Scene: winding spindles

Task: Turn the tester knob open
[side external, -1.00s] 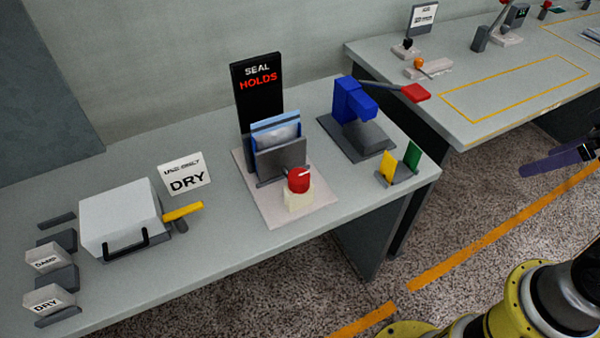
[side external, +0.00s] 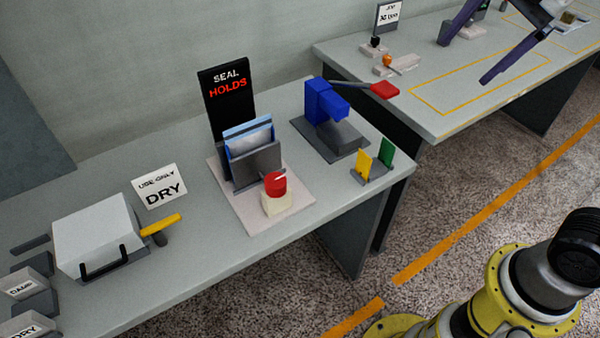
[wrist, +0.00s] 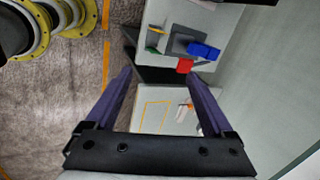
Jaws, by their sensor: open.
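The tester knob (side external: 275,184) is red with a white pointer mark and sits on a cream base at the front of the tester plate (side external: 239,214). Behind it a grey holder (side external: 258,168) holds a blue and clear pouch. A black sign (side external: 226,103) behind reads "SEAL HOLDS". My gripper (side external: 487,52) is at the upper right in the side view, above the far table and well away from the knob. In the wrist view my gripper (wrist: 163,82) has its two purple fingers wide apart, with nothing between them. The knob cannot be made out in the wrist view.
A blue press (side external: 327,103) with a red-ended lever (side external: 384,90) stands right of the tester. Yellow (side external: 364,163) and green (side external: 386,151) flags stand at the table corner. A white box (side external: 95,232) with a yellow handle and a "DRY" sign (side external: 160,186) are on the left.

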